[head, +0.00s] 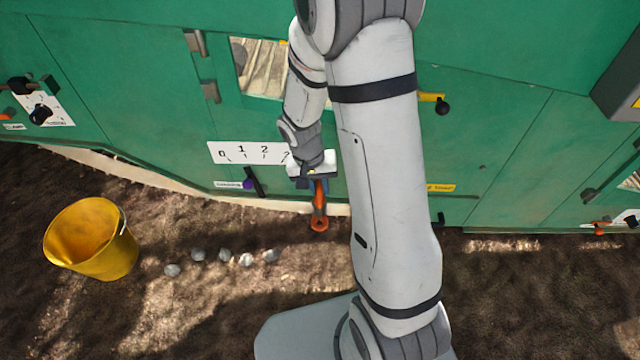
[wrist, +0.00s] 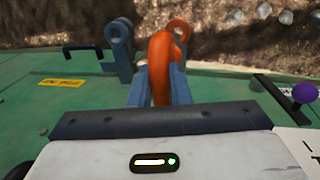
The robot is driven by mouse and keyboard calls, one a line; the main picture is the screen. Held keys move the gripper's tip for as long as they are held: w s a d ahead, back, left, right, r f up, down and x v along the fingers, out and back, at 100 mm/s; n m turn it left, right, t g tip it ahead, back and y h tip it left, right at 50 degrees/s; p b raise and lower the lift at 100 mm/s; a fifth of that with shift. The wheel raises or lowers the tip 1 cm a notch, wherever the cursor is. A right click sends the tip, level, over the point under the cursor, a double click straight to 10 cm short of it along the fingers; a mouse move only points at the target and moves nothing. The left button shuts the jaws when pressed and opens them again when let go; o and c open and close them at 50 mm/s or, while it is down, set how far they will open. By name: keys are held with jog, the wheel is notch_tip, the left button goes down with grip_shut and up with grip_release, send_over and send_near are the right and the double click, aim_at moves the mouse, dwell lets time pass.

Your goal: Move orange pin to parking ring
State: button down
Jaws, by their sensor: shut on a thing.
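The orange pin (head: 319,208) hangs below my gripper (head: 315,182) in the head view, in front of the green machine. In the wrist view the curved top of the orange pin (wrist: 162,55) stands between the two blue-grey fingers of my gripper (wrist: 160,88), which is shut on it. A blue-grey bracket with a round eye (wrist: 119,38) stands just left of the pin in the wrist view; I cannot tell whether it is the parking ring. The pin's lower part is hidden, so I cannot tell whether it sits in anything.
A lever with a purple knob (wrist: 304,93) is at the right of the wrist view, beside a numbered scale (head: 245,153) in the head view. A black handle (wrist: 83,50) is at the left. A yellow bucket (head: 92,240) and several stones (head: 225,255) lie on the soil.

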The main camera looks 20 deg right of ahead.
jog(key=shift+f+b, duration=3.2)
jog(key=shift+f, duration=0.9)
jog(key=c, duration=1.3)
grip_release()
jog(key=shift+w+a+r+p, duration=0.1)
jog(key=shift+a+r+p, duration=0.15)
jog(key=shift+r+p, duration=0.75)
jog(key=shift+w+a+r+p, duration=0.1)
jog(key=shift+a+r+p, duration=0.15)
jog(key=shift+r, duration=1.3)
jog(key=shift+a+r+p, duration=0.2)
jog(key=shift+r+p, duration=0.45)
jog(key=shift+r, duration=0.65)
